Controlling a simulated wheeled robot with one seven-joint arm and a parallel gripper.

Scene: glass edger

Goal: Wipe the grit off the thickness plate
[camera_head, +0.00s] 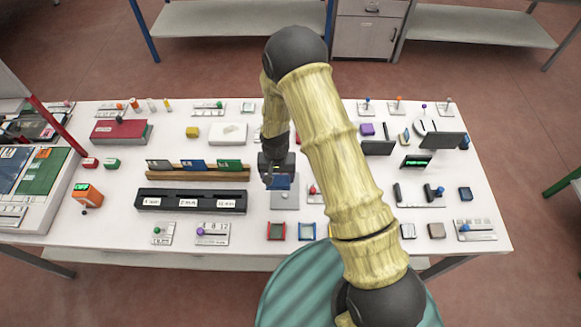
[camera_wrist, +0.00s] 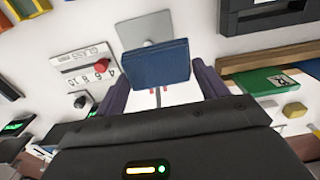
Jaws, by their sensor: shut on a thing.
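My gripper (camera_head: 277,172) points down over the middle of the white table. It is shut on a blue block-like pad (camera_head: 280,182). In the wrist view the blue pad (camera_wrist: 155,62) sits between the two dark fingers of my gripper (camera_wrist: 160,80). A plain grey plate (camera_head: 285,201), which looks like the thickness plate, lies just in front of the pad and partly under it. In the wrist view the grey plate (camera_wrist: 145,28) shows beyond the pad, which hides part of it. I cannot make out any grit on it, nor whether the pad touches it.
A dark rack with white labels (camera_head: 190,201) and a wooden rail with coloured cards (camera_head: 198,175) stand to the left. A scale with a red knob (camera_wrist: 88,68) is beside the plate. Red and blue framed trays (camera_head: 276,232) (camera_head: 307,232) lie nearer the front edge.

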